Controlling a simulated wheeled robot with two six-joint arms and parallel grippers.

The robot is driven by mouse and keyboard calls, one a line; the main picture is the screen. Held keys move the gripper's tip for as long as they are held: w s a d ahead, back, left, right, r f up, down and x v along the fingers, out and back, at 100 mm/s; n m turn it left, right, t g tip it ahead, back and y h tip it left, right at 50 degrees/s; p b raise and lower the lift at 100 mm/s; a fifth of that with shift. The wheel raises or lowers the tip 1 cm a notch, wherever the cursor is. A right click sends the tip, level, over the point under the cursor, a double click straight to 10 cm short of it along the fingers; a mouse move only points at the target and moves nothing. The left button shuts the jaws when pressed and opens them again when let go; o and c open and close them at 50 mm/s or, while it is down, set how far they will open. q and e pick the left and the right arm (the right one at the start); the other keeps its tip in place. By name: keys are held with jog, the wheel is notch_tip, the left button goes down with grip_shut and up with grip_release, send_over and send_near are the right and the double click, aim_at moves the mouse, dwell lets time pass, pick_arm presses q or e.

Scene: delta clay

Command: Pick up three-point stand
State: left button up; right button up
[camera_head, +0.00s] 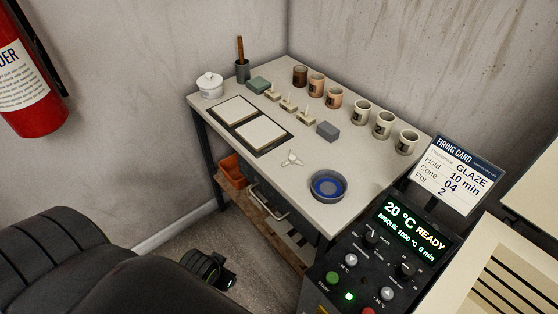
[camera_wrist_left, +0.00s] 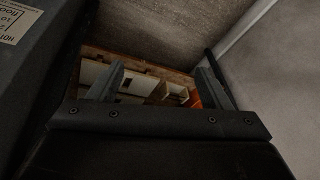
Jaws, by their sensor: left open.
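The three-point stand (camera_head: 292,159) is a small, pale, three-armed piece. It lies on the light tabletop (camera_head: 318,162), to the right of the two white tiles and left of the blue-glazed bowl (camera_head: 327,186). My left arm shows at the lower left of the head view, low in front of the table and well apart from the stand. In the left wrist view my left gripper (camera_wrist_left: 158,82) has its two fingers wide apart with nothing held between them. The stand does not show in that view. My right gripper is in neither view.
Two white tiles (camera_head: 262,133) lie on a dark board. Several cups (camera_head: 360,112) line the back edge, with a grey block (camera_head: 327,131) before them. The kiln control panel (camera_head: 382,250) stands at front right. An orange bin (camera_head: 231,172) sits below the tabletop.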

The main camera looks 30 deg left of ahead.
pick_arm(q)
notch_tip(320, 180, up, 7)
jog(key=w+t, duration=0.2)
jog(key=m+t+h, duration=0.1)
jog(key=t+h, duration=0.1)
jog(key=t, duration=0.6)
send_near(295, 160)
jog(key=w, duration=0.2)
jog(key=shift+w+a+f, duration=0.3)
jog(key=shift+f, duration=0.05)
jog(key=shift+d+x, duration=0.15)
jog(key=shift+x, duration=1.4)
jog(key=shift+d+x, duration=0.15)
jog(key=shift+x, duration=1.4)
jog(key=shift+s, duration=0.1)
jog(key=c, duration=1.1)
